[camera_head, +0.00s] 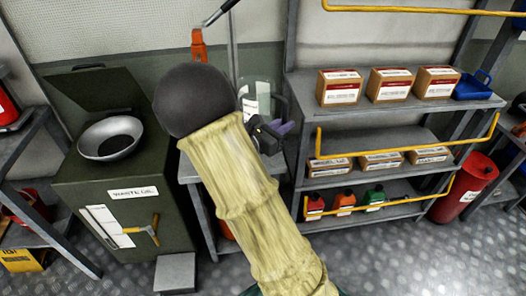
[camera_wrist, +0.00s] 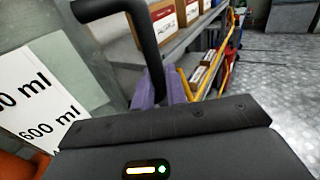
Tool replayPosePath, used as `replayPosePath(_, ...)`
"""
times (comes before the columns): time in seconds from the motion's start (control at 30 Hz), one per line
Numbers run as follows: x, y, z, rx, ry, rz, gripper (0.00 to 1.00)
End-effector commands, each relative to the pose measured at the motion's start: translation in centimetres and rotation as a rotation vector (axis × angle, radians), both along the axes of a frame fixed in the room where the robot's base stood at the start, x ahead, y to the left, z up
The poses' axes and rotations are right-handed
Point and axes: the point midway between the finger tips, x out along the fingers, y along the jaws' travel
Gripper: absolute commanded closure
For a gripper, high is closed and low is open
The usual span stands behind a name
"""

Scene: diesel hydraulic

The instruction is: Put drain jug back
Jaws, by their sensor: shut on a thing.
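The drain jug (camera_head: 252,88) is clear, with a white label, and stands upright above the small grey table between the waste oil cabinet and the shelves. My arm hides part of it. In the wrist view the jug (camera_wrist: 92,62) fills the left side, with "600 ml" on its label and a black handle (camera_wrist: 148,45). My gripper (camera_head: 283,127), with purple fingers, is at the handle on the jug's right side. In the wrist view the gripper (camera_wrist: 165,88) is shut on the handle. I cannot tell whether the jug's base touches the table.
The small grey table (camera_head: 192,172) is mostly hidden by my arm. The waste oil cabinet (camera_head: 85,185) with a grey bowl (camera_head: 110,138) stands left. The shelf rack (camera_head: 300,95) stands close right, holding boxes (camera_head: 390,84), a blue tray (camera_head: 472,86) and bottles, with yellow rails (camera_head: 400,150) in front.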

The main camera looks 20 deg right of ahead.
Motion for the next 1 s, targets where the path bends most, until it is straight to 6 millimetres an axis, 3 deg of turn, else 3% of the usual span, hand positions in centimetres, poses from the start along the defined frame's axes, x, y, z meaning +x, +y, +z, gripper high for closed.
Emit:
replayPosePath(0.3, 0.0, 0.0, -5.5, -0.002, 0.004, 0.000, 1.00)
replayPosePath(0.7, 0.0, 0.0, -6.1, -0.001, 0.000, 0.000, 1.00)
replayPosePath(1.0, 0.0, -0.1, -9.7, 0.000, 0.001, 0.000, 1.00)
